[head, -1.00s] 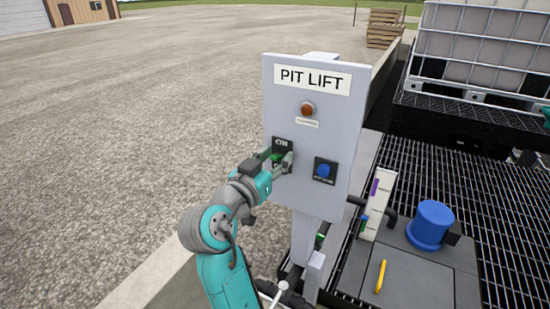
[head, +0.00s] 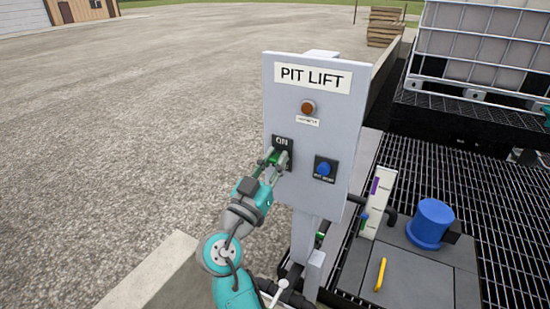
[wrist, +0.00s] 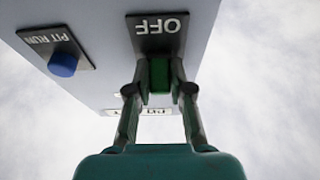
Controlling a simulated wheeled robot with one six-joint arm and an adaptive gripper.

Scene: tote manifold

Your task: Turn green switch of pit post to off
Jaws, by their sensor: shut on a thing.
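The grey pit post panel (head: 338,195), headed PIT LIFT, stands upright at the centre of the head view. Its green switch (head: 269,154) is on a black plate (head: 282,141) with ON readable at the upper end. In the wrist view, OFF shows upside down on the plate (wrist: 156,42), beyond the green switch (wrist: 159,75). My gripper (head: 274,160) reaches up to the switch from below left. Its two fingers are shut on the switch, one on each side. The fingers partly hide the switch and plate, so its exact angle is hard to tell.
A blue PIT RUN button (head: 323,170) sits right of the switch, with an orange-brown lamp (head: 307,108) above. Right of the post are a blue cylinder (head: 431,224), a yellow handle (head: 380,275) and grating (head: 505,210). Open gravel (head: 120,130) lies left.

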